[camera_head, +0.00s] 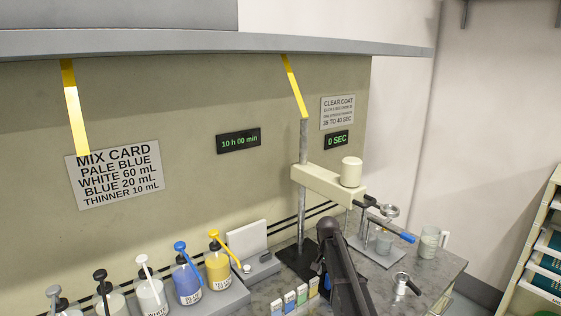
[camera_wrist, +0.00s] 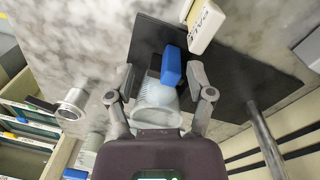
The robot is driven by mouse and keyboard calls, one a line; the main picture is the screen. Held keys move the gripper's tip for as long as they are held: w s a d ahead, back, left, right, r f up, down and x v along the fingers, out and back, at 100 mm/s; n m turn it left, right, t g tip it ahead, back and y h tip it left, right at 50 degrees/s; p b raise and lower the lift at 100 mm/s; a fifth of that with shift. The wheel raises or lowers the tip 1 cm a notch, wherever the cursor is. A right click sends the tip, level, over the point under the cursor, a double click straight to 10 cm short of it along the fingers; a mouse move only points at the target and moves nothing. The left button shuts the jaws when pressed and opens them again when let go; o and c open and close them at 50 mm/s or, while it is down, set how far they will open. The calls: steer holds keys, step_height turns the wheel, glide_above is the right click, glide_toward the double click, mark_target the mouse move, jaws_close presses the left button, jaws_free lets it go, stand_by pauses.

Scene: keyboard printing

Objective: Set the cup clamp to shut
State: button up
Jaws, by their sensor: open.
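In the wrist view a blue clamp lever (camera_wrist: 171,66) stands out from a dark block (camera_wrist: 154,66) on a black base plate (camera_wrist: 232,72). A clear ribbed cup (camera_wrist: 155,97) is beside it, nearer my gripper. My gripper (camera_wrist: 162,74) is open, with one finger on each side of the cup and lever. I cannot tell whether the fingers touch either. In the head view my arm hides the clamp and gripper; part of the black base (camera_head: 294,262) shows under the mixer stand.
A metal post (camera_wrist: 266,145) rises from the plate at right. A small metal cup (camera_wrist: 72,103) stands to the left. In the head view, a blue-handled press (camera_head: 398,237), a clear mug (camera_head: 430,243) and pump bottles (camera_head: 187,282) crowd the counter.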

steer(key=s+f+n+b, duration=0.1)
steer(key=s+f+n, duration=0.1)
steer(key=s, duration=0.7)
steer(key=s+f+n+b, duration=0.1)
steer(key=s+n+b, duration=0.1)
steer(key=s, duration=0.7)
steer(key=s+f+n+b, duration=0.2)
steer(key=s, duration=0.7)
steer(key=shift+f+y, duration=0.3)
steer(key=shift+f, duration=0.05)
steer(key=shift+a, duration=0.1)
steer(key=shift+w, duration=0.1)
